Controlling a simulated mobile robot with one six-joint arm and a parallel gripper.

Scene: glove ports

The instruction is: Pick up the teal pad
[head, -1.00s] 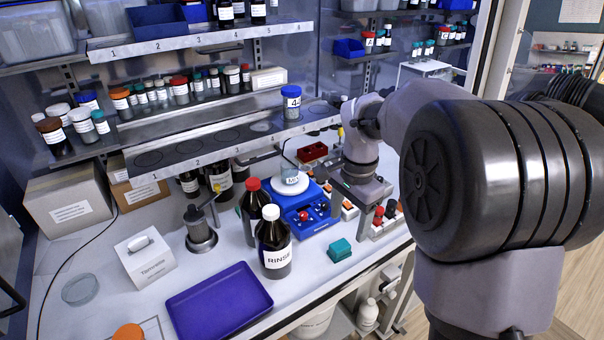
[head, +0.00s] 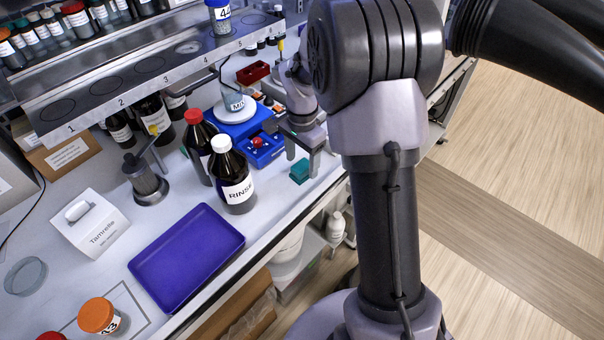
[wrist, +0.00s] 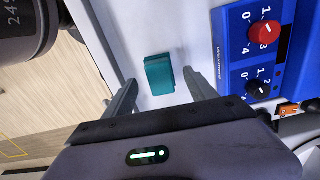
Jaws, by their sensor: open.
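The teal pad (head: 300,171) lies on the white bench near its front edge, just right of the RINSE bottle and in front of the blue device. In the wrist view the teal pad (wrist: 159,75) lies ahead of my gripper, roughly between the lines of its two fingers. My gripper (wrist: 163,95) is open and empty, with a finger on each side. In the head view my gripper (head: 301,158) is above the bench, beside the pad, partly hidden by my arm.
The RINSE bottle (head: 232,180) with a white cap stands left of the pad. The blue stirrer (head: 262,150) with knobs is close behind it; the wrist view shows its panel (wrist: 232,62) at right. A purple tray (head: 187,257) lies at front left. The bench edge drops to the floor.

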